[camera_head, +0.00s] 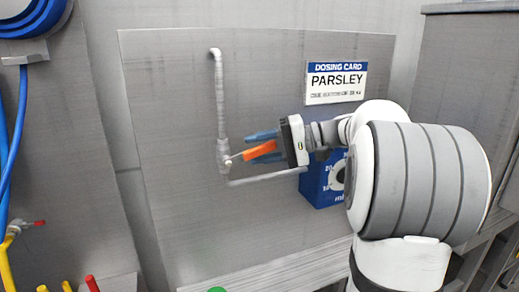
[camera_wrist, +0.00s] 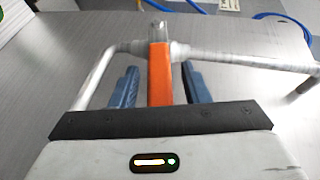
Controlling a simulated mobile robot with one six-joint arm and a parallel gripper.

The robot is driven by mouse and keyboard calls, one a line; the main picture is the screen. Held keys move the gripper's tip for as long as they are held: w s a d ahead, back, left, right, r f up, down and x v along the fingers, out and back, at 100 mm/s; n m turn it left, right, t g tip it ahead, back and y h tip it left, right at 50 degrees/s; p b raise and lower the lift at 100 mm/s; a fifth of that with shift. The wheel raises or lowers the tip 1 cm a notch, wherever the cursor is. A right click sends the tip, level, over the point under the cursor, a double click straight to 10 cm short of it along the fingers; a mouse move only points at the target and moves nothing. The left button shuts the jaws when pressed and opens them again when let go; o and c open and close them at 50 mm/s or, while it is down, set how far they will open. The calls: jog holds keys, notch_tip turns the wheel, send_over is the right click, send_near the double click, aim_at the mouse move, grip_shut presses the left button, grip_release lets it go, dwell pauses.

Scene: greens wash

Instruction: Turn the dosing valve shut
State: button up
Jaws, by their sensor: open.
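The dosing valve has an orange lever handle (camera_head: 258,150) that points right and a little up from the valve body (camera_head: 224,160) on a grey pipe. The pipe is fixed to a grey metal panel. My gripper (camera_head: 263,148) is at the handle, with its blue fingers on either side of it. In the wrist view, the orange handle (camera_wrist: 160,75) lies between the two open fingers (camera_wrist: 158,84), with a gap on both sides. The handle's near end is hidden by the gripper body.
A blue dosing box (camera_head: 318,190) with a dial stands behind my arm, partly hidden. A dosing card reading PARSLEY (camera_head: 336,83) is on the panel above. A blue hose reel (camera_head: 35,18) hangs at the left. A lower pipe run (camera_head: 265,178) passes close below the gripper.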

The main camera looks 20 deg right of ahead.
jog(key=v, duration=0.7)
jog(key=shift+s+d+b, duration=0.1)
jog(key=shift+d+b, duration=0.2)
jog(key=shift+c, duration=0.4)
